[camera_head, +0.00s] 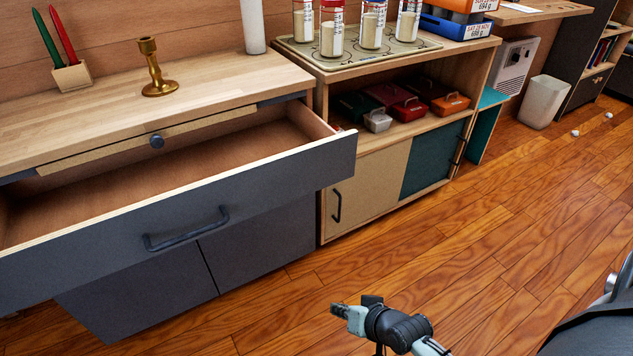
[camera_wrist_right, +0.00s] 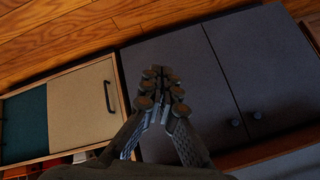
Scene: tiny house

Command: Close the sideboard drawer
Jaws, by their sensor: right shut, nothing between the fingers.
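The sideboard drawer (camera_head: 185,215) stands pulled far out in the head view. It has a dark grey front with a black bar handle (camera_head: 186,229), and its brown inside looks empty. The sideboard (camera_head: 225,90) has a light wood top and dark grey doors below. My right gripper (camera_head: 338,310) is in front of the sideboard, low in the picture, to the right of the drawer handle and apart from the drawer. In the right wrist view the right gripper (camera_wrist_right: 163,85) has its fingers together, empty, before dark grey doors (camera_wrist_right: 180,60). My left gripper is not in view.
A beige and teal cabinet (camera_head: 367,185) with jars on top stands close to the right. The wood floor (camera_head: 480,250) is clear in front.

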